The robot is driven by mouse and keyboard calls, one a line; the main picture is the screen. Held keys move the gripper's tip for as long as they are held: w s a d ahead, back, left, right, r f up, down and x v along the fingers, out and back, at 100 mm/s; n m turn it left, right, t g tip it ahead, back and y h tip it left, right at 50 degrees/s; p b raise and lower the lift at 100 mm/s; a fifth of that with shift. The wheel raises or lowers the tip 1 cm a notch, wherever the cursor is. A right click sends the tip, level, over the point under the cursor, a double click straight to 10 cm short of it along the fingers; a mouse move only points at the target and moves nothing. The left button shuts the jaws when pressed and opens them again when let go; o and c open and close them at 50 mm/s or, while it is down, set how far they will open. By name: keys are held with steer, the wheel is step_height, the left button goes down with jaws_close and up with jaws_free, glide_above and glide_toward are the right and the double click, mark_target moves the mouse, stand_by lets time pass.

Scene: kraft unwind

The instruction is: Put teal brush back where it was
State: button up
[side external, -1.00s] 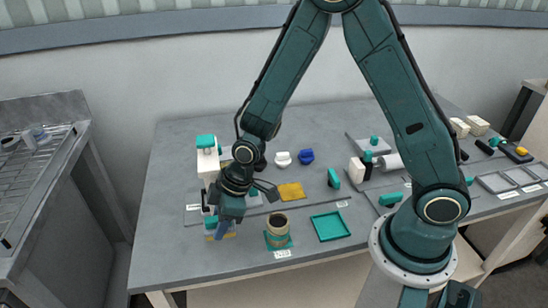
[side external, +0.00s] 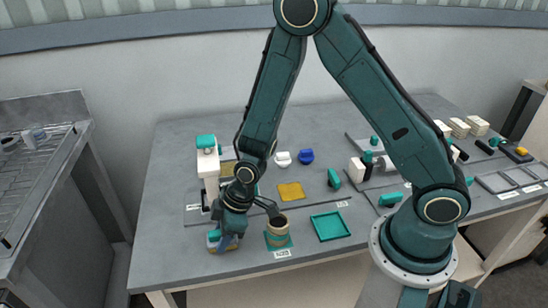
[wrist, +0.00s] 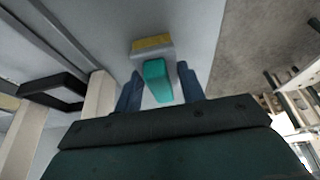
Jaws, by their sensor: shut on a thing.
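The teal brush (wrist: 158,82) has a teal handle and a grey block with a yellowish strip at its far end in the wrist view. My gripper (wrist: 159,90) has its two blue fingers on either side of the teal handle and is shut on it. In the side view, my gripper (side external: 226,241) points down near the front left of the table, and the brush (side external: 214,236) shows partly beside the fingers. The rest of the brush is hidden by my fingers there. I cannot tell whether its underside touches the table.
A tan roll (side external: 277,227) on a teal base stands just right of my gripper. A teal tray (side external: 330,227) and a yellow pad (side external: 291,191) lie farther right. A white post with a teal top (side external: 206,150) stands behind my gripper. The table's front edge is close.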

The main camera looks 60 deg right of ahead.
steer(key=shift+f, duration=0.15)
steer(key=o, duration=0.9)
steer(key=shift+r, duration=0.2)
steer(key=shift+v, duration=5.95)
steer(key=shift+r, duration=0.1)
